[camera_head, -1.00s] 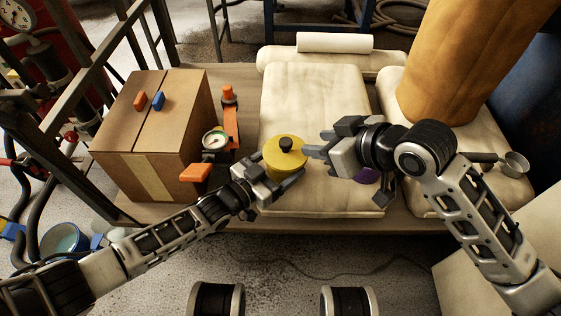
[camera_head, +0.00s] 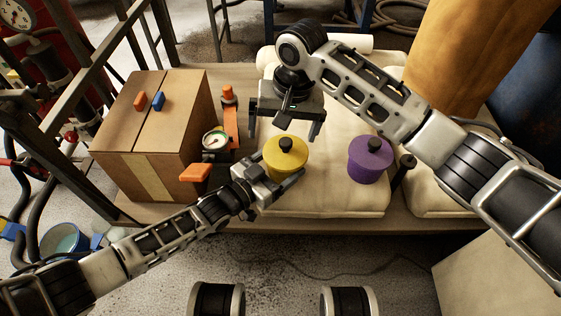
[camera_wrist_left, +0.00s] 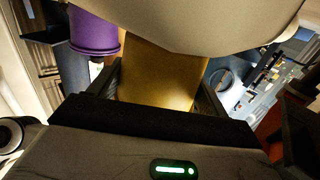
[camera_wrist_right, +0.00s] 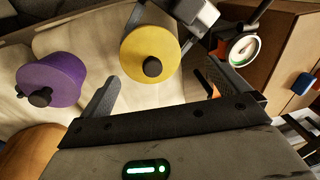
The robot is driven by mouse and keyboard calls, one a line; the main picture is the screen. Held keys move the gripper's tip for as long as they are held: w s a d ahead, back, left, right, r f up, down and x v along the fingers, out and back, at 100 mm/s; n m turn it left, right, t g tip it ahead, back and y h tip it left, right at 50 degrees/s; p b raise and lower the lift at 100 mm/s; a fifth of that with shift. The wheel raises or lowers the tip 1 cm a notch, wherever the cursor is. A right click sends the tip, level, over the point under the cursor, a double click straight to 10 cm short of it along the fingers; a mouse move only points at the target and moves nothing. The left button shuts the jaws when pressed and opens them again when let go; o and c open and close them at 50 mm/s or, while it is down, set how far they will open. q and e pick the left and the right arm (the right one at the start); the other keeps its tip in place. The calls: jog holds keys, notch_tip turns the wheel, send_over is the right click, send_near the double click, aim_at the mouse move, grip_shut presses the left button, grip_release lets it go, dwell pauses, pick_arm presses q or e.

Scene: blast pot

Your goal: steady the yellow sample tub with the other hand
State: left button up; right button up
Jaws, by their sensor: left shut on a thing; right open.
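The yellow sample tub (camera_head: 284,168) stands upright on the cream pad (camera_head: 330,205), its black knob on top. My left gripper (camera_head: 281,187) is shut on its near side, low down. In the left wrist view, a yellow surface, apparently the tub (camera_wrist_left: 160,75), fills the space between the fingers. My right gripper (camera_head: 285,128) is open and empty. It is just behind and above the tub, its fingers spread and apart from it. The tub's lid and knob show in the right wrist view (camera_wrist_right: 140,55), with part of my left gripper against the tub (camera_wrist_right: 196,18).
A purple tub (camera_head: 368,163) stands on the pad to the right. A gauge (camera_head: 215,140) with orange parts (camera_head: 196,172) is close on the left, beside a cardboard box (camera_head: 155,130). A large orange-yellow sack (camera_head: 470,60) stands at the back right.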

aim_at(286, 141)
jog(key=shift+w+d+r+m+g+h, duration=0.15)
jog(key=shift+w+r+m+h, duration=0.1)
jog(key=shift+r+m+h, duration=0.15)
jog(key=shift+w+d+r+m+g+h, duration=0.15)
jog(key=shift+w+r+m+h, duration=0.1)
jog(key=shift+m+h, duration=0.2)
jog(key=shift+f, duration=3.85)
jog(key=c, duration=0.8)
